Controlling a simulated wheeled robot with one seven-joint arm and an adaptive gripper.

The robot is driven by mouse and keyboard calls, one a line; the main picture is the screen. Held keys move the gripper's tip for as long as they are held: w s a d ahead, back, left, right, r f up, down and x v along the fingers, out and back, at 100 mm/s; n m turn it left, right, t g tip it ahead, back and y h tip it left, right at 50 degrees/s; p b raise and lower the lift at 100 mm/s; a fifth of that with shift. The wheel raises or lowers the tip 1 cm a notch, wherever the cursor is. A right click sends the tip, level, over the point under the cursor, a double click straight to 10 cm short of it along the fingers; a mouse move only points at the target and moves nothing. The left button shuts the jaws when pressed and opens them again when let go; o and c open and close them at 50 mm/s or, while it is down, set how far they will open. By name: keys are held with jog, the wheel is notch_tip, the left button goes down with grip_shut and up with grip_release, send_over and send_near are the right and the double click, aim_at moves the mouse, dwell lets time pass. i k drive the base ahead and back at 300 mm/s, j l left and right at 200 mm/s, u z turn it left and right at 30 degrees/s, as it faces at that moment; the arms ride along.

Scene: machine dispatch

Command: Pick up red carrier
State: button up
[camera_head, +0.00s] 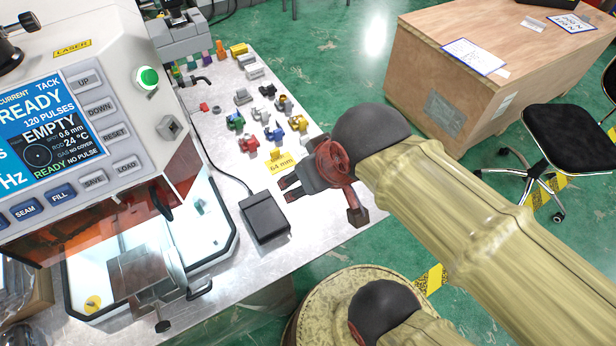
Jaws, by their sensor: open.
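A small red piece (204,107) lies on the grey worktable, left of a cluster of coloured parts. My gripper (287,189) is dark grey and hangs over the table, in front of the coloured parts and to the right of a black pedal box. Its fingers point left and it is open, with nothing visible between them. My wrist and arm hide part of the table's right edge.
The black pedal box (264,217) lies nearer. A laser machine (110,130) fills the left. A wooden crate (480,75) stands right.

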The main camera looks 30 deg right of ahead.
aim_at(249, 142)
jog(key=z, duration=0.3)
jog(key=j+z, duration=0.25)
jog(key=z, duration=0.2)
jog(key=k+j+z, duration=0.1)
jog(key=z, duration=0.35)
jog(key=k+j+z, duration=0.15)
jog(key=j+z, duration=0.15)
jog(key=z, duration=0.15)
jog(key=k+j, duration=0.2)
